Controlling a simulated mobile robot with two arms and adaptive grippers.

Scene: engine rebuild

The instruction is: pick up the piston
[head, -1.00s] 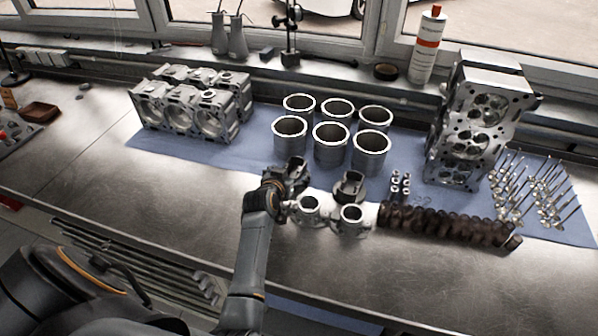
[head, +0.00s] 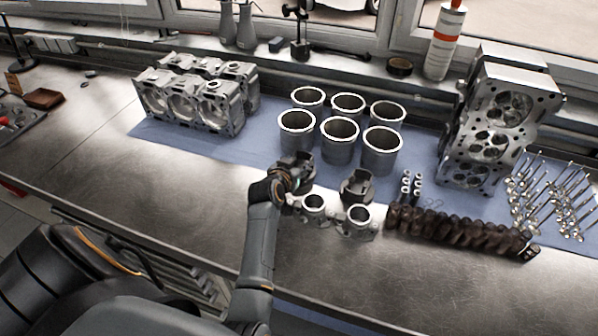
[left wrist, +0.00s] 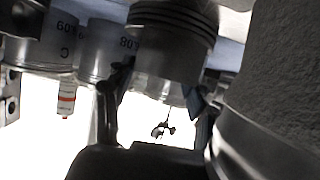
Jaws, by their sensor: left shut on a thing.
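In the head view my left gripper (head: 290,178) is at the dark piston (head: 303,162), which stands at the front edge of the blue mat, left of a second dark piston (head: 357,186). The gripper hides part of it. In the left wrist view the ringed piston (left wrist: 172,45) sits between the two fingers of my left gripper (left wrist: 155,110), which are shut on it. Whether it is clear of the mat I cannot tell. My right gripper is not in view.
Several grey cylinder liners (head: 340,142) stand close behind the piston. Two bright ringed parts (head: 313,203) lie just in front. A dark shaft (head: 460,230) and cylinder head (head: 490,130) are to the right, an engine block (head: 195,100) to the left. The bench front left is bare.

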